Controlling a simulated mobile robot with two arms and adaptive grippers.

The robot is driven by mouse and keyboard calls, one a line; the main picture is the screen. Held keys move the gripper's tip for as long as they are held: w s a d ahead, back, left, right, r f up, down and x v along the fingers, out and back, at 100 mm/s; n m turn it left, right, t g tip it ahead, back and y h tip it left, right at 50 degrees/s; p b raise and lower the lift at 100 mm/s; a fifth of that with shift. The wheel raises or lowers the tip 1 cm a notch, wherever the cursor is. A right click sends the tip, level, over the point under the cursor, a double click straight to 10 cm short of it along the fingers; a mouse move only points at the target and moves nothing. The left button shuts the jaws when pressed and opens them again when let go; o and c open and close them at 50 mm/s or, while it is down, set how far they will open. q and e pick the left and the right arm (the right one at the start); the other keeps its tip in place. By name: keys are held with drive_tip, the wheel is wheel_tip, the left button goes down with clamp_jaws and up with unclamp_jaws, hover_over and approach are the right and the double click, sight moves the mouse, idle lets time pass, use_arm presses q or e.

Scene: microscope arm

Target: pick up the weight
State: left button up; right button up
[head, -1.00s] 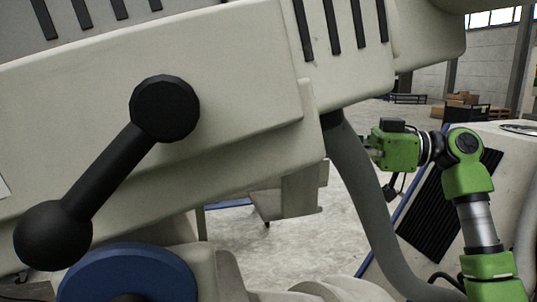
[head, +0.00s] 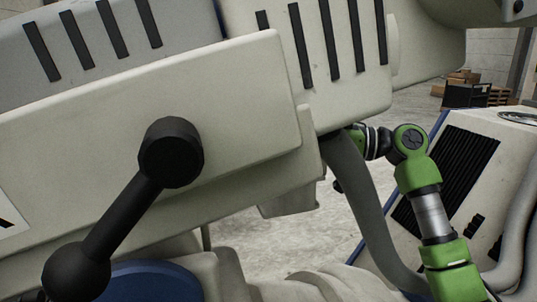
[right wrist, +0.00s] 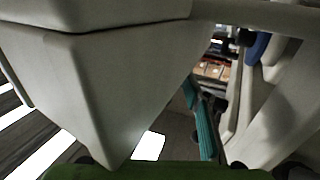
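I cannot make out a separate loose weight in either view. A black dumbbell-shaped bar (head: 125,210) with a thick knob at each end sits in front of the pale microscope arm (head: 130,130) at the left of the head view. My green right arm (head: 433,215) rises at the right of the head view. Its front end passes behind the grey hose and the pale housing, so its fingers are mostly hidden. The right wrist view shows a large pale housing (right wrist: 120,85) very close, with a green edge of my arm along the bottom. My left gripper is in neither view.
A blue round part (head: 150,282) lies low left. A pale cabinet with a black vent (head: 450,175) stands at the right. Boxes (head: 462,77) stand far behind. A teal strip (right wrist: 204,118) shows in the right wrist view.

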drive_tip(key=shift+d, duration=0.1)
clamp_jaws()
drive_tip(key=shift+w+r, duration=0.1)
drive_tip(key=shift+r, duration=0.1)
